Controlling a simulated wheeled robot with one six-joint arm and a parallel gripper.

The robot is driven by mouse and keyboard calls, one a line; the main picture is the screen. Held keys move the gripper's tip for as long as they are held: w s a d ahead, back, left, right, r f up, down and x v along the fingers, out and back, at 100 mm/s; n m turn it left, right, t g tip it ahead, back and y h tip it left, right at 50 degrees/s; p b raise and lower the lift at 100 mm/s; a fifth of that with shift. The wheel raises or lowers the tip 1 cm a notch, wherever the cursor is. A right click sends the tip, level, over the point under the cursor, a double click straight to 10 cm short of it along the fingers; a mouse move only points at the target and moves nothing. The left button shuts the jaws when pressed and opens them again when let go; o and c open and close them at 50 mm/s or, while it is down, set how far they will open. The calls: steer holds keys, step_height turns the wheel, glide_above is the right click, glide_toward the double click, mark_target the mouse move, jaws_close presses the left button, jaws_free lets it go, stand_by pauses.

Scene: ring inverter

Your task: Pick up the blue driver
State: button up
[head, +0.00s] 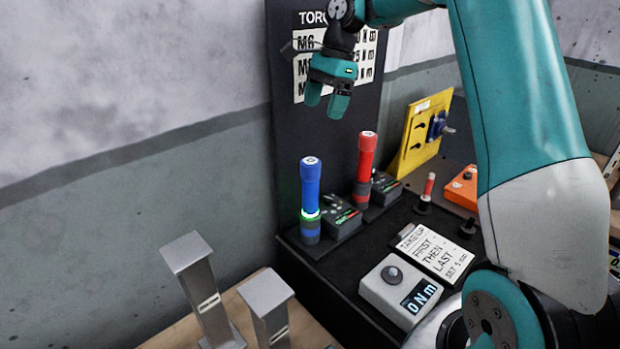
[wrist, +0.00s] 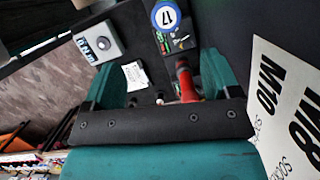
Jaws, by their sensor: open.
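The blue driver (head: 311,187) stands upright on the black bench, with a glowing green ring near its base. Its round blue top, marked 17, shows at the top of the wrist view (wrist: 165,14). My gripper (head: 326,102) is open and empty, pointing down. It hangs above the blue driver and apart from it, a little to its right in the head view. In the wrist view, both teal fingers of my gripper (wrist: 160,68) are spread, with the red driver (wrist: 187,82) showing between them, partly hidden by the gripper body.
The red driver (head: 366,155) stands close right of the blue one, with small dark boxes (head: 341,213) beside them. A dark torque board (head: 290,120) rises behind. A grey meter box (head: 395,290), a note card (head: 437,253) and metal posts (head: 205,285) are in front.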

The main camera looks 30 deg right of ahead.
mark_target(311, 160)
steer(key=x, duration=0.4)
steer(key=b+x, duration=0.1)
steer(key=x, duration=0.6)
steer(key=shift+w+d+f+b, duration=0.15)
steer(key=shift+d+f+b, duration=0.05)
steer(key=shift+f+b, duration=0.15)
steer(key=shift+w+d+p+x, duration=0.15)
steer(key=shift+p+x, duration=0.2)
steer(key=shift+x, duration=0.6)
steer(key=shift+w+d+p+x, duration=0.1)
steer(key=shift+p+x, duration=0.25)
steer(key=shift+x, duration=0.6)
steer(key=shift+w+d+p+x, duration=0.15)
steer(key=shift+p+x, duration=0.2)
steer(key=shift+x, duration=0.6)
steer(key=shift+s, duration=0.1)
steer(key=c, duration=1)
steer(key=shift+c, duration=1)
steer(key=shift+r, duration=0.1)
